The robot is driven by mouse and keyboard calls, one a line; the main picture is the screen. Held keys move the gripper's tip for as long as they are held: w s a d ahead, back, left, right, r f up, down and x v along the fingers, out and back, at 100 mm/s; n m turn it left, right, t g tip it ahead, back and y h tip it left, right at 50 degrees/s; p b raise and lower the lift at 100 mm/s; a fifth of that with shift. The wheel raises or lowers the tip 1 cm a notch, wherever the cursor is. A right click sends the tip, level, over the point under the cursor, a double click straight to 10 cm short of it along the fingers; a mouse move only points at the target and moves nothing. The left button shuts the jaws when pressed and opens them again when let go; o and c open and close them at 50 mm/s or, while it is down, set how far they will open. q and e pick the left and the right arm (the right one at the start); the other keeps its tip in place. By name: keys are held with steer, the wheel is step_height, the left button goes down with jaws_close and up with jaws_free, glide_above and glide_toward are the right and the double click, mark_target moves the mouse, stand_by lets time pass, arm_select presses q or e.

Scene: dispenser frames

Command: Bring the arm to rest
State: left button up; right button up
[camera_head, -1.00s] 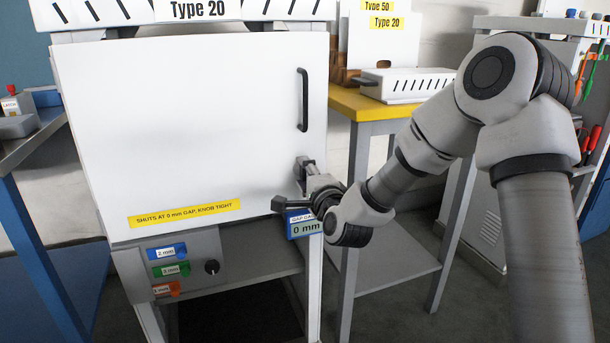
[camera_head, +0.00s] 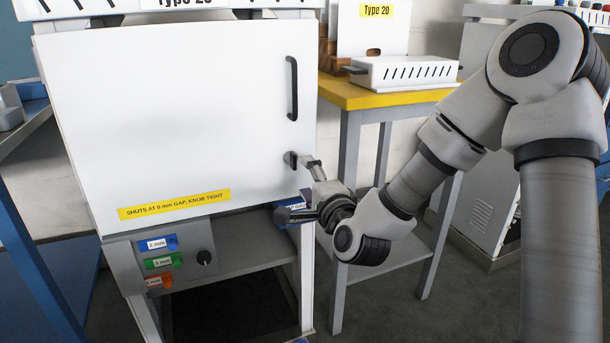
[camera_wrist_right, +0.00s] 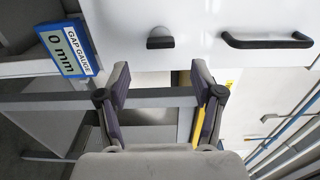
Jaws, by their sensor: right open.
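My right arm comes in from the right, and my right gripper (camera_head: 298,188) is in front of the white door (camera_head: 180,120), near its lower right corner. In the right wrist view the gripper (camera_wrist_right: 160,75) is open, with nothing between its fingers. The dark knob (camera_wrist_right: 160,40) on the door lies beyond the fingertips, apart from them; in the head view the knob (camera_head: 290,158) shows beside a finger. The blue gap gauge (camera_wrist_right: 68,50) reads 0 mm; in the head view the gripper partly hides it. My left gripper is not in view.
A yellow-topped table (camera_head: 385,97) with a white slotted box (camera_head: 405,72) stands behind my right arm. The door has a black handle (camera_head: 292,88) above the knob. A panel (camera_head: 170,255) with coloured labels is below the door. A blue-legged bench (camera_head: 30,225) stands at left.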

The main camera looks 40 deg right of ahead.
stand_by(0.3)
steer(key=s+a+f+n+g+y, duration=0.1)
steer(key=s+a+f+n+g, duration=0.15)
steer(key=f, duration=0.85)
steer(key=s+a+f+n+g+y, duration=0.1)
steer(key=s+a+f+n+g, duration=0.15)
steer(key=f, duration=0.75)
steer(key=s+a+f+n+g+y, duration=0.1)
steer(key=s+a+f+g, duration=0.15)
steer(key=f, duration=0.85)
steer(key=s+a+f+n+g, duration=0.2)
steer(key=s+f+n+g, duration=0.15)
steer(key=s, duration=0.35)
steer(key=s+a+f+n+g+y, duration=0.1)
steer(key=s+f+n+g, duration=0.2)
steer(key=s+f+n, duration=0.35)
steer(key=s+a+f+n+g, duration=0.2)
steer(key=s+f+n+g, duration=0.1)
steer(key=s, duration=0.6)
arm_select(q)
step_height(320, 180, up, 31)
steer(key=p, duration=3)
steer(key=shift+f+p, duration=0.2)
steer(key=shift+p, duration=0.1)
arm_select(e)
step_height(320, 180, up, 30)
steer(key=n, duration=0.1)
